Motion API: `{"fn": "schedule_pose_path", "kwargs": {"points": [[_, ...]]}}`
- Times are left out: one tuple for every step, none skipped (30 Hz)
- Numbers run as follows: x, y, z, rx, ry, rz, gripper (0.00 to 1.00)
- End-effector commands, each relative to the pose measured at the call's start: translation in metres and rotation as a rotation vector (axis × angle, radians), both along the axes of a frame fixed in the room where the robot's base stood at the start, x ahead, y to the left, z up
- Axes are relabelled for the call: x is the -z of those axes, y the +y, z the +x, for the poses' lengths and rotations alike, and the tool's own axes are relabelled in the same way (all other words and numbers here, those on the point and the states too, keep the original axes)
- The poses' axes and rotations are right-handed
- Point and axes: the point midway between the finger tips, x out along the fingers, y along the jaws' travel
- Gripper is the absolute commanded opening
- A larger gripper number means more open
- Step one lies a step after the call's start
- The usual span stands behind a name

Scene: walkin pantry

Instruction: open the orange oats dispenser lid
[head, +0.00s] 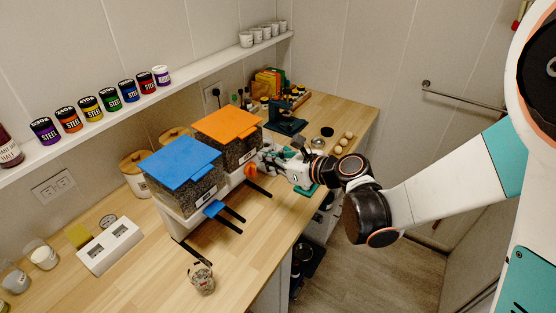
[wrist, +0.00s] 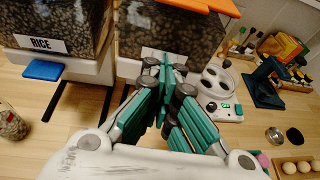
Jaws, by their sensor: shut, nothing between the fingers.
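The orange lid (head: 227,124) sits flat and closed on the oats dispenser (head: 240,153), a clear bin of dark grain beside the blue-lidded one. In the wrist view, the edge of the orange lid (wrist: 190,5) shows at the top, above the bin's front wall (wrist: 150,35). My gripper (head: 263,158) is at the front right of the oats dispenser, below lid height. In the wrist view, my gripper (wrist: 167,65) has its green fingers together and empty, in front of the bin's label, which they partly cover. I cannot tell whether the fingertips touch the bin.
The rice dispenser (head: 187,180) with its blue lid stands to the left. A kitchen scale (wrist: 222,90) and a dark green stand (wrist: 265,85) are to the right. A glass jar (head: 201,278) is near the front edge. A shelf of jars (head: 105,105) runs above.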

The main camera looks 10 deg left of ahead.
Motion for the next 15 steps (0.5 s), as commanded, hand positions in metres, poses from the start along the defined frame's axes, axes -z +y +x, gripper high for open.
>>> {"fn": "schedule_pose_path", "kwargs": {"points": [[0.004, 0.009, 0.004, -0.002, 0.0, 0.0, 0.0], [0.006, 0.014, 0.007, -0.002, 0.0, 0.0, 0.0], [0.008, 0.019, 0.009, -0.003, -0.001, -0.001, 0.0], [0.01, 0.023, 0.012, -0.003, -0.001, -0.002, 0.0], [0.012, 0.027, 0.014, -0.002, -0.002, -0.002, 0.0], [0.014, 0.033, 0.017, -0.002, -0.001, -0.002, 0.0], [0.015, 0.036, 0.019, -0.002, -0.001, -0.002, 0.0], [0.017, 0.04, 0.021, -0.003, -0.001, -0.001, 0.0], [0.012, 0.041, 0.022, 0.0, -0.001, 0.0, 0.0], [0.007, 0.04, 0.021, 0.001, -0.001, -0.001, 0.0], [0.003, 0.04, 0.021, 0.001, -0.001, -0.001, 0.0], [-0.002, 0.04, 0.021, 0.001, -0.001, -0.001, 0.0], [-0.005, 0.039, 0.021, 0.001, -0.001, -0.001, 0.0], [-0.008, 0.039, 0.021, 0.001, -0.001, -0.001, 0.0], [-0.012, 0.039, 0.021, 0.001, -0.001, -0.001, 0.0]]}}
